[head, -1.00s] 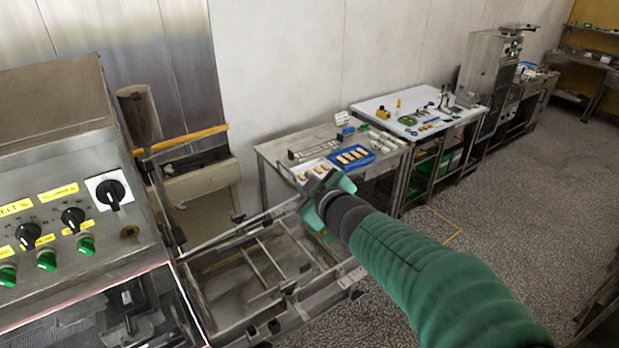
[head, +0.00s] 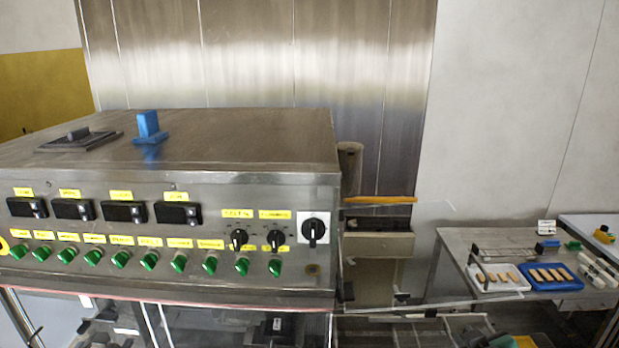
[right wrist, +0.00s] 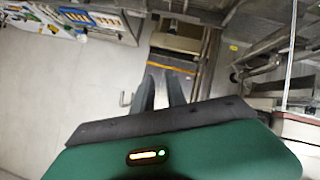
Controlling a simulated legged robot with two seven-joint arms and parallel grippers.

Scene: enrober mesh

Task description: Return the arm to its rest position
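My right gripper (head: 503,341) shows only as a dark and green piece at the bottom edge of the head view, low in front of the side table. Most of the right arm is out of the picture. In the right wrist view its two dark fingers (right wrist: 162,80) stand a little apart, with a narrow gap and nothing held between them. The fingers are clear of any object. My left gripper is in neither view.
The steel enrober cabinet (head: 180,215) with knobs and green buttons fills the left and middle. A blue handle (head: 149,127) stands on its top. At right, a table (head: 455,240) carries a white tray (head: 480,281) and a blue tray (head: 574,285), both with bars.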

